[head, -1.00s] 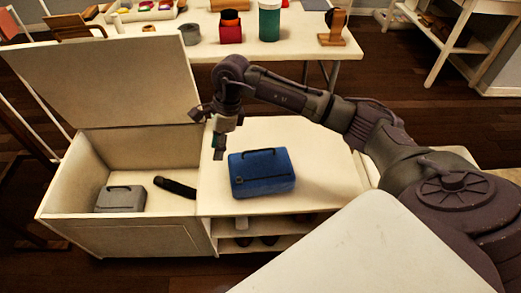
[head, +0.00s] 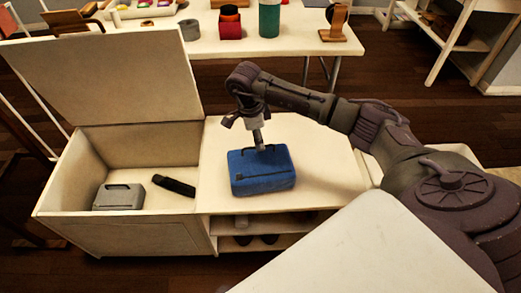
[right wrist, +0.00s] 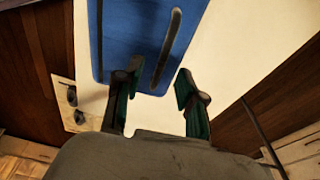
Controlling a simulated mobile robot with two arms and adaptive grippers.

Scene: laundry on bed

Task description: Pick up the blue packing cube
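The blue packing cube (head: 262,178) sits on the white top of the bench, right of the open bin, with a dark handle strip on its upper face. In the right wrist view the blue packing cube (right wrist: 140,40) fills the upper middle, with its strip running between the finger lines. My right gripper (head: 260,147) points down at the cube's top near the back edge. In the right wrist view my right gripper (right wrist: 155,88) has its two fingers apart with nothing held between them. Whether the fingertips touch the cube is unclear. My left gripper is out of view.
The open bin (head: 78,219) at left holds a grey case (head: 119,197) and a black item (head: 174,186); its raised lid (head: 105,80) stands behind. A white table (head: 290,45) with several containers is at the back. The bench top around the cube is clear.

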